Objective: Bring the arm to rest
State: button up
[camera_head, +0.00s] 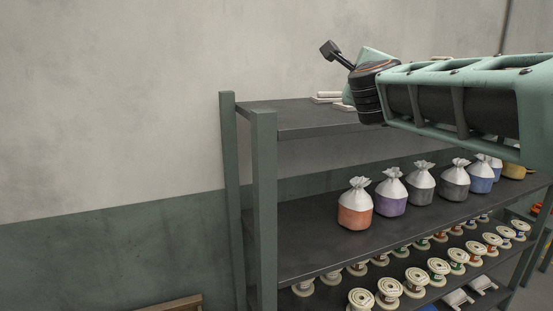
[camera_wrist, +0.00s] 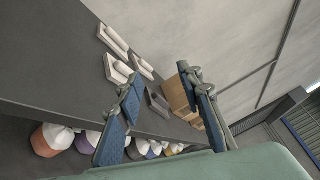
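My arm (camera_head: 455,95) reaches in from the right in the head view, above the shelf rack. My gripper (camera_head: 335,54) is at its far left end, raised over the rack's top shelf (camera_head: 290,117). In the wrist view my gripper (camera_wrist: 160,84) has its two blue-padded fingers spread apart, with nothing held between them. The top shelf (camera_wrist: 60,75) lies beyond the fingers in that view.
Pale tool-like items (camera_wrist: 115,68) and brown boxes (camera_wrist: 180,92) sit on the top shelf. Several tied bags (camera_head: 355,205) line the middle shelf. Spools (camera_head: 388,292) stand in rows below. The wall (camera_head: 110,100) is bare at left.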

jog(key=s+a+f+n+g+y, duration=0.3)
jog(key=s+a+f+n+y, duration=0.15)
jog(key=s+f+n, duration=0.4)
jog(key=s+a+f+n+g+y, duration=0.3)
jog(key=s+a+f+n, duration=0.3)
jog(key=s+f+n, duration=0.3)
jog(key=s+d+f+n+g+h, duration=0.2)
jog(key=s+f+n+g, duration=0.1)
jog(key=s+f, duration=0.4)
jog(key=s+d+f+n+g+h, duration=0.1)
jog(key=s+d+f+n+g, duration=0.2)
jog(key=s+f, duration=0.5)
notch_tip(320, 180, down, 3)
jog(key=shift+s+d+f+n+g+h, duration=0.1)
jog(key=shift+s+d+n+g+h, duration=0.15)
jog(key=shift+n+g+h, duration=0.1)
